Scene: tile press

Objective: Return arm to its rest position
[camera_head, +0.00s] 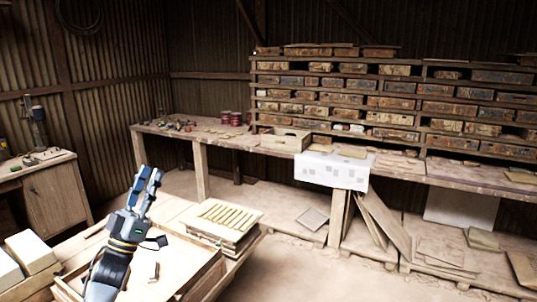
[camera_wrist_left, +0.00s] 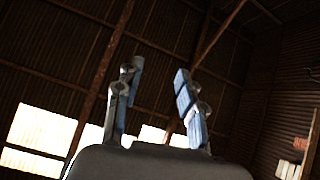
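My left gripper (camera_head: 147,187) is raised above the near workbench in the head view, its fingers pointing up. In the left wrist view the left gripper (camera_wrist_left: 155,92) has its two blue-padded fingers apart with nothing between them. My right gripper is not in either view.
Below the left arm is a wooden workbench (camera_head: 78,243) with a slatted wooden piece (camera_head: 228,220) on it. Pale blocks (camera_head: 30,252) sit at the left. A long bench (camera_head: 400,166) with shelves of boxes (camera_head: 390,98) stands behind.

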